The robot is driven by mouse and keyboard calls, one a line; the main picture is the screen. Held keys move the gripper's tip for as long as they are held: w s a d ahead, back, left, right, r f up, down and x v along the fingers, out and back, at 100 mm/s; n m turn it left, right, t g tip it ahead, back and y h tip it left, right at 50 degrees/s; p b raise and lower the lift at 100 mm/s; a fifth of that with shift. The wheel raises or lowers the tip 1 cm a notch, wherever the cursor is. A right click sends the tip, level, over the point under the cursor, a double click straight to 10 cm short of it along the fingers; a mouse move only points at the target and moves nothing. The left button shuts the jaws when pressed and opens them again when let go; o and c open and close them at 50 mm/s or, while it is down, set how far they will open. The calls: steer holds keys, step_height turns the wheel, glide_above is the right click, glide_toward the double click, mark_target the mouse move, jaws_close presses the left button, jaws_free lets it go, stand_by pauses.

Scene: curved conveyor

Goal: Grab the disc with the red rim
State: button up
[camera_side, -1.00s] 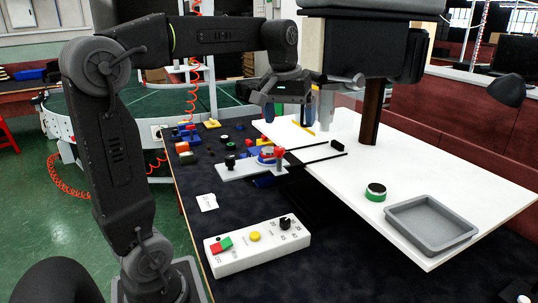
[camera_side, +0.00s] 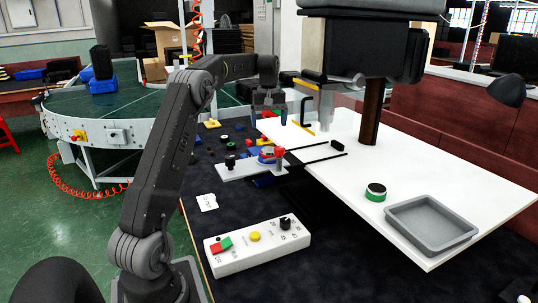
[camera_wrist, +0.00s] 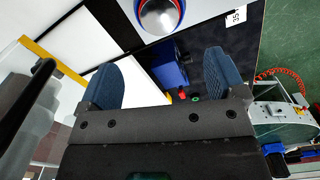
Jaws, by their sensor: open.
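A round disc with a red rim shows at the top of the wrist view (camera_wrist: 160,12), with a shiny grey top and a blue ring around it. In the side view the disc (camera_side: 267,154) is small, on the light plate (camera_side: 238,170) at the table's middle. My gripper (camera_side: 268,117) is above and behind the plate, fingers pointing down, apart from the disc. In the wrist view my gripper (camera_wrist: 163,72) has its two blue fingers wide apart with nothing held between them. The disc lies beyond the fingertips.
A green-rimmed disc (camera_side: 376,193) sits on the white board (camera_side: 470,185) by a grey tray (camera_side: 432,250). A red-topped post (camera_side: 280,153) stands beside the red-rimmed disc. A button box (camera_side: 257,247) lies in front. A grey overhead fixture (camera_side: 325,105) hangs right of my gripper.

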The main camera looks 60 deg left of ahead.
mark_target(269, 148)
step_height(269, 148, down, 10)
steer(key=shift+s+d+r, duration=0.1)
steer(key=shift+d+r, duration=0.05)
steer(key=shift+r, duration=0.1)
steer(key=c, duration=1)
